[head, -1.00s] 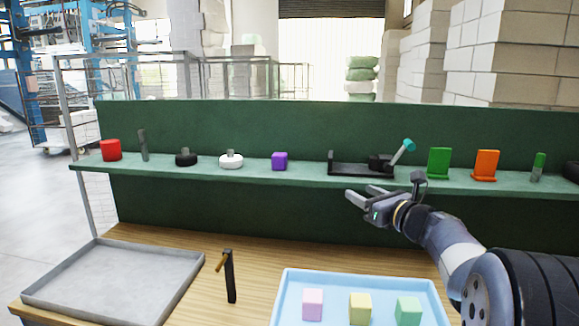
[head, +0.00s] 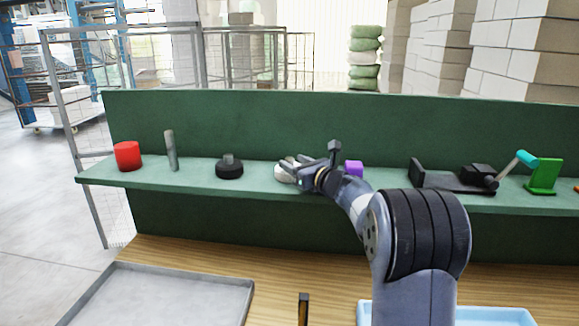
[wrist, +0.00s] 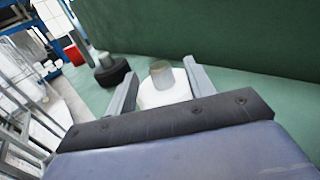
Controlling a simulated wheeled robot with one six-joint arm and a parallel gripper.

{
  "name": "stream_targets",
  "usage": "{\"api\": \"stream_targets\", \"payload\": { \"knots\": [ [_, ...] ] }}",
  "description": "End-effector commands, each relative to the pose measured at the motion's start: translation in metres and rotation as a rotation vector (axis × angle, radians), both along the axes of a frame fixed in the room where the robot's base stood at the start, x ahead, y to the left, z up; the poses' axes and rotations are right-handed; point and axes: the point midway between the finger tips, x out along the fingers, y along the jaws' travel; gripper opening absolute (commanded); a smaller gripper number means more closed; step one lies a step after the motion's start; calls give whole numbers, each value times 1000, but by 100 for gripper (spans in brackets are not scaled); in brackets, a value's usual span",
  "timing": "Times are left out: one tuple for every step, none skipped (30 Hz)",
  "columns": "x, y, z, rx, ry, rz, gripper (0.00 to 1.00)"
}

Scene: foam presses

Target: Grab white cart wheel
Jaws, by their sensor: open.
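The white cart wheel (head: 286,174) sits on the green shelf, mostly hidden behind my gripper in the head view. In the wrist view the white wheel (wrist: 166,92) shows with its grey upright hub post on top. My gripper (head: 288,166) is open at the wheel, reaching in from the right. In the wrist view the two fingers (wrist: 158,82) stand on either side of the white wheel and its post. I cannot tell whether the fingers touch it.
On the green shelf (head: 255,182), a black wheel (head: 229,170), a grey post (head: 171,152) and a red cylinder (head: 127,156) stand left of my gripper. A purple block (head: 353,168) is close on the right, beside my arm. A green back panel rises behind the shelf.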

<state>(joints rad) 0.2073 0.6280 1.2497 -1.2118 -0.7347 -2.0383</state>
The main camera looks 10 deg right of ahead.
Motion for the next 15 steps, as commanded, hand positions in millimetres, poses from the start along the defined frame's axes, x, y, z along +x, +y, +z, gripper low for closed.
{"api": "stream_targets", "payload": {
  "knots": [
    [3,2,0,0,1,1,51],
    [4,2,0,0,1,1,51],
    [5,3,0,0,0,0,51],
    [5,3,0,-1,0,0,51],
    [5,3,0,-1,0,0,51],
    [5,3,-1,-1,0,0,51],
    [5,3,-1,-1,0,0,51],
    [5,2,-1,-1,0,0,51],
    [5,2,-1,-1,0,0,51],
    [5,2,-1,-1,0,0,48],
    [5,2,-1,-1,0,0,46],
    [5,2,-1,-1,0,0,42],
    [5,2,-1,-1,0,0,40],
    [4,2,-1,-1,0,0,37],
    [4,2,-1,-1,0,0,34]
  ]
}}
